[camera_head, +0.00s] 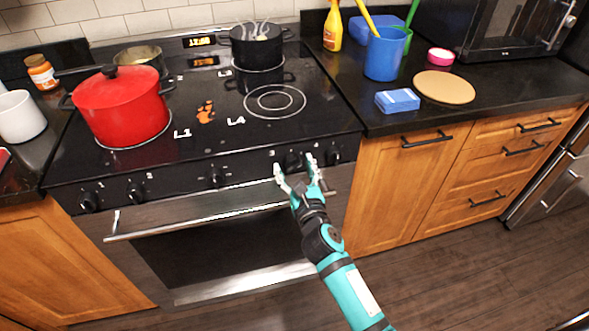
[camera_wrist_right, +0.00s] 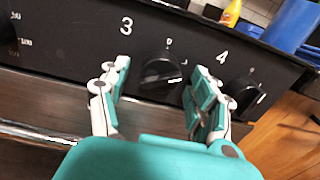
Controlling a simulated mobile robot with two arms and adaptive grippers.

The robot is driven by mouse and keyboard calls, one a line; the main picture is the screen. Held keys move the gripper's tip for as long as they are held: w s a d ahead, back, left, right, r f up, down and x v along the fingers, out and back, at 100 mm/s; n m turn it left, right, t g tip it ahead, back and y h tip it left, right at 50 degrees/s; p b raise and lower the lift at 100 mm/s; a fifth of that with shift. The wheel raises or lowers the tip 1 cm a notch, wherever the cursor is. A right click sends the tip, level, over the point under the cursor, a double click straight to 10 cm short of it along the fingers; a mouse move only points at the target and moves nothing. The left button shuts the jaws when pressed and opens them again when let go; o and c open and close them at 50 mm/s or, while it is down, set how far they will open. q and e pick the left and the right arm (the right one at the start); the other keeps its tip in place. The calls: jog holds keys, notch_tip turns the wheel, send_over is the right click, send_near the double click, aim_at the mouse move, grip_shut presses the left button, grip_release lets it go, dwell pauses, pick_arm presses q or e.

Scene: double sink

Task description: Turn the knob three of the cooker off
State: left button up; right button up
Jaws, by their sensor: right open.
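The cooker's front panel (camera_head: 180,176) carries a row of black knobs. Knob three (camera_wrist_right: 162,71) is in the middle of the right wrist view, just right of the printed 3. In the head view, knob three (camera_head: 293,160) is partly hidden by my right gripper (camera_head: 296,172). In the wrist view, my right gripper (camera_wrist_right: 159,80) is open, with one finger on either side of the knob. Whether the fingers touch it is unclear. The knob's ridge looks slanted, but its exact setting is hard to read. My left gripper is not in view.
Knob four (camera_wrist_right: 243,97) is close beside the right finger. The oven handle (camera_head: 200,215) runs below the panel. A red pot (camera_head: 122,110) and a black steaming pot (camera_head: 257,50) stand on the hob. An orange glow (camera_head: 205,112) shows on the glass.

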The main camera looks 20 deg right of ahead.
jog(key=c, duration=1.2)
jog(key=shift+n, duration=0.3)
jog(key=n+p, duration=0.3)
jog(key=n, duration=0.1)
jog(key=shift+r, duration=0.1)
jog(key=n+p, duration=0.2)
jog(key=n, duration=0.1)
jog(key=shift+d+n, duration=0.1)
jog(key=shift+n, duration=0.3)
jog(key=shift+n+p, duration=0.9)
jog(key=shift+n, duration=1)
